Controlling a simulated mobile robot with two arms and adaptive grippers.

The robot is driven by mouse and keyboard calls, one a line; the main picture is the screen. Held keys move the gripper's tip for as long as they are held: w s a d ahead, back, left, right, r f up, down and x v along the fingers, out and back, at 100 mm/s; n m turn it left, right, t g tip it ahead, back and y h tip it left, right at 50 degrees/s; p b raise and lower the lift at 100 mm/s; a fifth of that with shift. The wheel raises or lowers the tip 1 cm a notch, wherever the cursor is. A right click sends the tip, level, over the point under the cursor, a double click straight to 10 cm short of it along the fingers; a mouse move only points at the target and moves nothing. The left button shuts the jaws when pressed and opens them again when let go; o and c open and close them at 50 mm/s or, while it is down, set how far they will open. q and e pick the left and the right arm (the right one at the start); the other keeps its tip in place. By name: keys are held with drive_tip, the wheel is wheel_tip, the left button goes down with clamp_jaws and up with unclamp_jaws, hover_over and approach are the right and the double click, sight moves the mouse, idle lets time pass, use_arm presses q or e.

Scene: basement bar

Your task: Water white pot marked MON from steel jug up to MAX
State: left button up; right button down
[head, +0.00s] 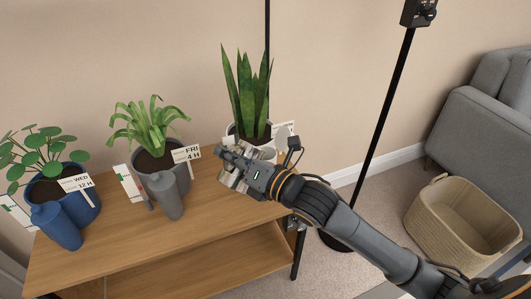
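The white pot (232,131) holds a tall snake plant (247,90) at the right end of the wooden table. Its label (284,131) is mostly hidden, so I cannot read MON or see a MAX mark. My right gripper (228,158) is in front of this pot and covers its lower part. The jug's spout and any water are hidden. My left gripper is not in view.
A grey pot (177,184) marked FRI and a blue pot (82,211) marked WED stand on the wooden table (215,220) to the left. A black stand pole (378,125) rises at right, near a woven basket (437,220) and grey sofa (465,130).

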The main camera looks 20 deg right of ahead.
idle(0.7)
drive_tip(key=shift+s+a+f, duration=0.1)
drive_tip(key=shift+a+f, duration=0.05)
drive_tip(key=shift+f, duration=0.1)
drive_tip(key=shift+s+a+f+n, duration=0.15)
drive_tip(key=shift+f+n, duration=0.15)
drive_tip(key=shift+n, duration=0.2)
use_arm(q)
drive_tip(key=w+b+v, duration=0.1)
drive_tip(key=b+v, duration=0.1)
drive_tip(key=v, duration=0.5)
use_arm(e)
drive_tip(key=s+a+f+n, duration=0.4)
drive_tip(key=a+f+n, duration=0.2)
drive_tip(key=f+n, duration=0.3)
use_arm(q)
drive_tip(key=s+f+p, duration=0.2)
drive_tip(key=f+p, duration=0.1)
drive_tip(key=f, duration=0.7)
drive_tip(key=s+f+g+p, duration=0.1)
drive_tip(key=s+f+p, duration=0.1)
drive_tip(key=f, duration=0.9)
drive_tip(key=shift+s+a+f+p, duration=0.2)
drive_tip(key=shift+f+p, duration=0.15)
drive_tip(key=shift+p, duration=0.25)
use_arm(e)
wheel_tip(320, 180, up, 6)
drive_tip(key=shift+a+f, duration=0.15)
drive_tip(key=shift+f, duration=0.1)
